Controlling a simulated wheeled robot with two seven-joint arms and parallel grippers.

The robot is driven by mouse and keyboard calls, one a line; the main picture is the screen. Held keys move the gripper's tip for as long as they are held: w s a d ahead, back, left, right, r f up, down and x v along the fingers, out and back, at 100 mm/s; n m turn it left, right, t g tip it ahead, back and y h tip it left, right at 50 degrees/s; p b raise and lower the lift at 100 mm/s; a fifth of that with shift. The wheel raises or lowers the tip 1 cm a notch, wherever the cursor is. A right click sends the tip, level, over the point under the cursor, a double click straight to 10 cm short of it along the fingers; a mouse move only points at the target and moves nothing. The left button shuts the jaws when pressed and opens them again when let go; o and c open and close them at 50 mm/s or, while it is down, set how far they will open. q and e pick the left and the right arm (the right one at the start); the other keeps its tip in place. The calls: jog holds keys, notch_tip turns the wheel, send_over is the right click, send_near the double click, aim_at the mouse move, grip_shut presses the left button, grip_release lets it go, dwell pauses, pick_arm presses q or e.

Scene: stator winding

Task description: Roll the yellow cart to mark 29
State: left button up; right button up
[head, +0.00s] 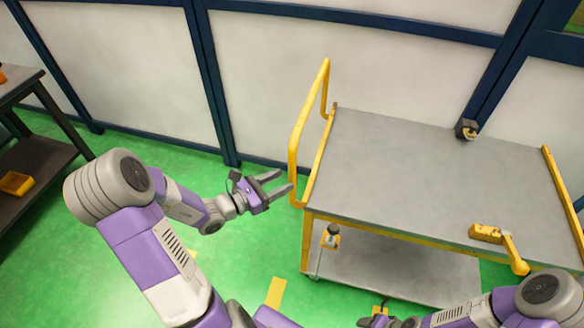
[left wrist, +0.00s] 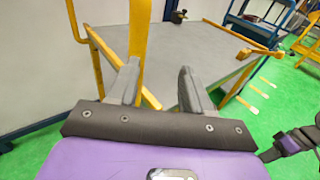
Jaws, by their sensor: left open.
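The yellow cart (head: 430,165) has a grey top, a lower shelf (head: 395,268) and a tall yellow handle (head: 295,140) at its left end. My left gripper (head: 286,179) is open and empty beside the lower part of this handle. In the left wrist view, the handle bar (left wrist: 138,40) rises just beyond the left finger; I cannot tell whether it lies between the fingers. My right gripper (head: 374,320) is only partly seen at the bottom edge, and its jaws are unclear. Yellow floor marks (head: 275,292) show, but no number is readable.
A dark shelf unit (head: 40,150) with a yellow bin (head: 16,183) stands at the left. A white wall with blue frames (head: 300,60) runs behind the cart. Pale marks (left wrist: 258,91) lie on open green floor beyond the cart.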

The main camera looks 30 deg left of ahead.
aim_at(289, 163)
pick_arm(q)
jog(key=shift+w+a+r+n+t+y, duration=0.2)
jog(key=shift+a+r+n+t+y, duration=0.15)
jog(key=shift+a, duration=0.25)
jog(key=shift+w+a+r+n+t+y, duration=0.25)
jog(key=shift+a+r+t+y, duration=0.15)
jog(key=shift+a, duration=0.2)
jog(key=b+x, duration=0.1)
jog(key=x, duration=0.6)
jog(key=shift+b, duration=0.4)
grip_shut()
